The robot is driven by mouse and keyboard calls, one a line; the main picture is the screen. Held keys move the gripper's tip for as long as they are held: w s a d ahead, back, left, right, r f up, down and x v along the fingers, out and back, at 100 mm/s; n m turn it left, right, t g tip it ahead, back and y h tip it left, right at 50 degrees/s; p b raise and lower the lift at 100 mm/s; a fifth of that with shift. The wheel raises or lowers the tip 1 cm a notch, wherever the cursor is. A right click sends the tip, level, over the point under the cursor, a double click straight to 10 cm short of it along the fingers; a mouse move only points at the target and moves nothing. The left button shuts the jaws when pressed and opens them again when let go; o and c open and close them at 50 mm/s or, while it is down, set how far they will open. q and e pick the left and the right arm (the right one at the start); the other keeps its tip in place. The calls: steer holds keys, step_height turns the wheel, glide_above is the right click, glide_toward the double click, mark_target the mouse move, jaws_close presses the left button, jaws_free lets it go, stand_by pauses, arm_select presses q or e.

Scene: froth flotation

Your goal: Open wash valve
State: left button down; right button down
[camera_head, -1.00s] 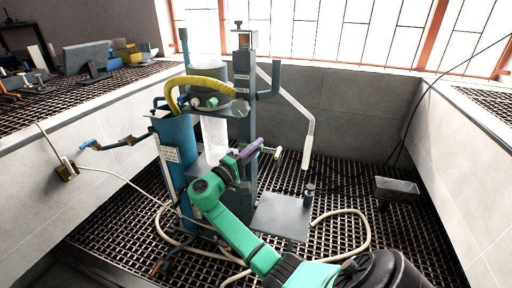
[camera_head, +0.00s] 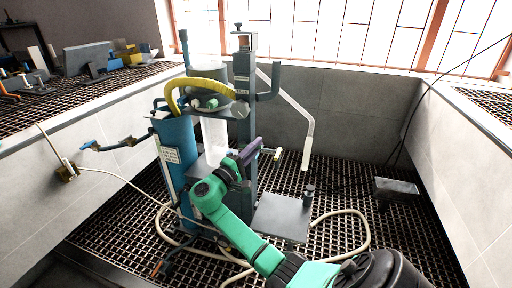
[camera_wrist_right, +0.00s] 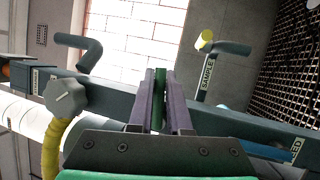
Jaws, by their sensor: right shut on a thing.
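My right gripper (camera_head: 250,151) has purple fingers and is beside the grey upright column (camera_head: 243,125) of the flotation rig. In the right wrist view, my right gripper (camera_wrist_right: 160,98) is shut on a narrow green piece (camera_wrist_right: 159,84), which looks like a valve lever. No readable wash label shows near it, and the fingers hide most of it. A yellow-ended stub (camera_wrist_right: 207,36) with a SAMPLE label is just right of the fingers. A grey knob (camera_wrist_right: 65,97) by the yellow hose (camera_wrist_right: 54,148) is to their left. My left gripper is not in view.
A blue cylinder (camera_head: 178,150) stands left of the rig. A pale hose (camera_head: 365,232) loops over the floor grating (camera_head: 340,195). A blue-handled pipe (camera_head: 112,145) is at the left wall. A grey plate (camera_head: 282,214) stands in front of the rig. The grating at right is mostly free.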

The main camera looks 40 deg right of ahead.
steer(key=r+n+t, duration=0.1)
steer(key=n, duration=0.1)
steer(key=shift+w+r+n+h+p, duration=0.1)
steer(key=shift+r+n+h+p, duration=0.1)
steer(key=shift+n+h+p, duration=0.15)
steer(key=n, duration=0.1)
steer(key=n+t, duration=0.1)
steer(key=shift+w+a+r+n+h+p, duration=0.15)
steer(key=shift+r+n+h+p, duration=0.1)
steer(key=shift+n+p, duration=0.15)
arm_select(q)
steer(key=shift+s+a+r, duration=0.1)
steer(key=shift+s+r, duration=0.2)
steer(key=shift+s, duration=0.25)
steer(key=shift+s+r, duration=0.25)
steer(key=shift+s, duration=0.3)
arm_select(e)
steer(key=shift+f, duration=0.1)
steer(key=c, duration=0.9)
jaws_free()
steer(key=shift+o, duration=0.2)
